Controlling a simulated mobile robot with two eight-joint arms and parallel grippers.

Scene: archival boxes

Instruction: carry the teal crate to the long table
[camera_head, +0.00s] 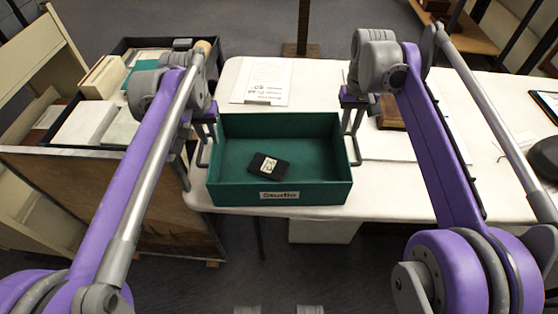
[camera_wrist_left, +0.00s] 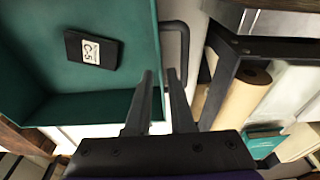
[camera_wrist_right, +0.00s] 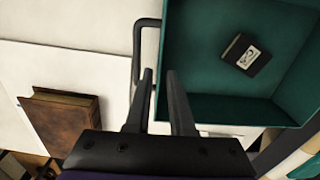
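The teal crate (camera_head: 280,195), labelled "Studio", is level at the front left edge of the white long table (camera_head: 440,190). I cannot tell whether its base fully touches the tabletop. A small dark box with a white label (camera_head: 268,166) lies inside it. My left gripper (camera_head: 203,130) is open beside the crate's left wall, close to the dark handle (camera_wrist_left: 184,45). My right gripper (camera_head: 353,125) is open beside the right wall, close to the other handle (camera_wrist_right: 136,50). Neither pair of fingers appears closed on a handle.
A brown book (camera_wrist_right: 62,118) and flat white sheets lie right of the crate. A printed sheet (camera_head: 262,80) lies behind it. A dark bin (camera_head: 125,46) of boxes and papers stands on a wooden cabinet (camera_head: 110,195) at the left. The table's middle has free room.

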